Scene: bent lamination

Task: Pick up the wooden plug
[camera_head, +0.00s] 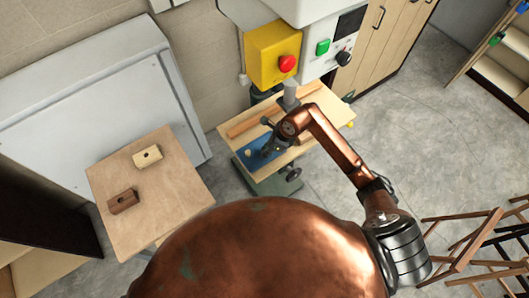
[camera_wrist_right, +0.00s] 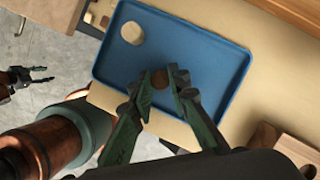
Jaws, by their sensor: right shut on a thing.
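My right gripper (camera_head: 268,150) is over the blue tray (camera_head: 243,144) on the machine's table. In the right wrist view its fingertips (camera_wrist_right: 163,77) are shut on a dark brown round plug (camera_wrist_right: 160,79), which appears to be still at the tray's surface; any gap below it cannot be told. A pale round plug (camera_wrist_right: 132,33) lies in the tray near a corner, apart from the fingers; it also shows in the head view (camera_head: 248,153). My left gripper (camera_wrist_right: 30,79) shows small at the left of the wrist view, with its fingers apart and empty.
The tray's raised blue rim (camera_wrist_right: 226,113) surrounds both plugs. A wooden block with a hole (camera_wrist_right: 300,150) sits near the right gripper. A side table (camera_head: 175,190) holds a pale block (camera_head: 147,156) and a brown block (camera_head: 123,201). The yellow switch box (camera_head: 272,52) hangs above the machine's table.

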